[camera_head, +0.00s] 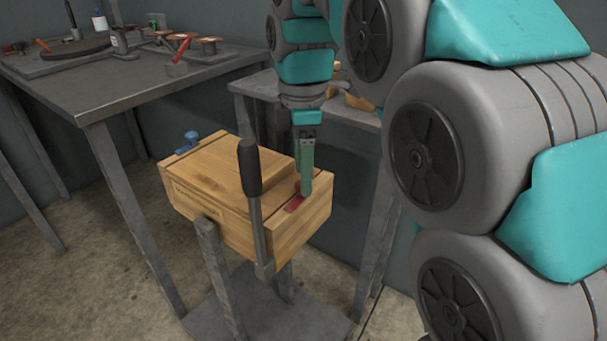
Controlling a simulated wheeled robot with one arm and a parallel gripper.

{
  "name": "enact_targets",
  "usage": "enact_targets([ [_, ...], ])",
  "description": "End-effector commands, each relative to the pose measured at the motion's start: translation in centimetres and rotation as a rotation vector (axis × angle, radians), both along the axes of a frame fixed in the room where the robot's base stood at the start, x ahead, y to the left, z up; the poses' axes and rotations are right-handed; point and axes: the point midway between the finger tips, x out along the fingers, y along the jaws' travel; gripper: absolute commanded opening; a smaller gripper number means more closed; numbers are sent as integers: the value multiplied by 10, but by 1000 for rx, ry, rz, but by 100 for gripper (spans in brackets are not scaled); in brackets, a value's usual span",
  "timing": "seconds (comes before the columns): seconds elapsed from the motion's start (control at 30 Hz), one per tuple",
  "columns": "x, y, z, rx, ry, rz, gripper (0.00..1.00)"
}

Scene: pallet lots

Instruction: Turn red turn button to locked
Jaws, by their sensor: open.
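The red turn button (293,204) lies on the top right edge of a wooden box (290,238). Only part of it shows, as a flat red piece beside the fingers. My gripper (306,192) points straight down just over the button, with its green fingers at or close to it. The fingers overlap in this view, so the gap between them is hidden, but the gripper is open. I cannot tell whether the fingers touch the button or straddle it. The box lid (205,168) lies flat on the box.
A blue turn button (190,142) is at the box's far left edge. A lever with a black handle (249,168) stands upright in front of the box. A grey workbench (110,90) with tools stands behind left, and another grey table (350,115) stands behind the gripper.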

Motion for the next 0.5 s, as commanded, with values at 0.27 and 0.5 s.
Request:
enact_targets([
  [0.27, -1, -1, -14, -1, 3, -1, 67],
  [0.5, 0, -1, -14, -1, 2, -1, 58],
])
